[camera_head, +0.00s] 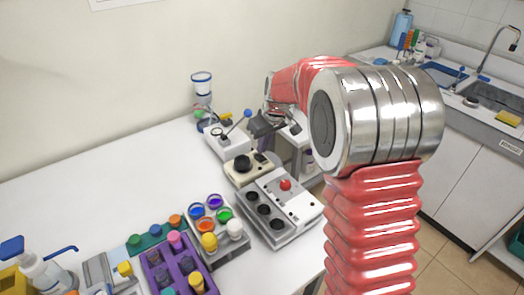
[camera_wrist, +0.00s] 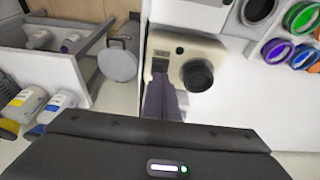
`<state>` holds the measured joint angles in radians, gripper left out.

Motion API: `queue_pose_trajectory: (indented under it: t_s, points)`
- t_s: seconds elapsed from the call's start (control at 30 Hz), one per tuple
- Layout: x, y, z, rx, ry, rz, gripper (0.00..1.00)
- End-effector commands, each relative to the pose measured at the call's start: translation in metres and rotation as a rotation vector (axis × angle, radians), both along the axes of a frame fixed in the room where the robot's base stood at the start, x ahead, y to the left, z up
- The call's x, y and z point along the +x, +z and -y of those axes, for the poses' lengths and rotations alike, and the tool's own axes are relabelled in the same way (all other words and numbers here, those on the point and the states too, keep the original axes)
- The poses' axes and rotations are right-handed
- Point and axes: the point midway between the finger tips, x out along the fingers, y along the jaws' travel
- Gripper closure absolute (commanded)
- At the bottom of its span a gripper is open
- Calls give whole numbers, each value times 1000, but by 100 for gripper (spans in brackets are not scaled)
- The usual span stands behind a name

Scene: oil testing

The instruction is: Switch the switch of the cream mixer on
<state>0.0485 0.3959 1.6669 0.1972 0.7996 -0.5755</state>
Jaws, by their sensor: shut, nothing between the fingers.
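The cream mixer (camera_head: 236,176) is a small cream-coloured box with a round black top piece, on the white table near its right edge. In the wrist view the cream mixer (camera_wrist: 187,47) lies at the centre, its black round part on the right. A small dark switch (camera_wrist: 160,66) shows on its left part. My gripper (camera_head: 264,124) is above and behind the mixer in the head view. In the wrist view my gripper (camera_wrist: 160,80) is shut and empty, its tips at or just above the switch. Whether they touch cannot be told.
A white-grey device with a red knob (camera_head: 285,185) stands close beside the mixer. A rack of coloured-lid jars (camera_head: 215,240) and purple trays (camera_head: 160,273) are nearer. A white device with a blue-tipped lever (camera_head: 232,140) stands behind. An open drawer (camera_wrist: 75,50) holds bottles.

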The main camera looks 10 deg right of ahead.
Motion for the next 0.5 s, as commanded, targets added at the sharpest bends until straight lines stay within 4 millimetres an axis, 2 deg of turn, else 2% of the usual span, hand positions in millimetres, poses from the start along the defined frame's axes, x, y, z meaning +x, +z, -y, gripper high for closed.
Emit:
queue_pose_trajectory:
  t_s: [0.5]
  points:
    - [-24,86,11,0,-1,2,100]
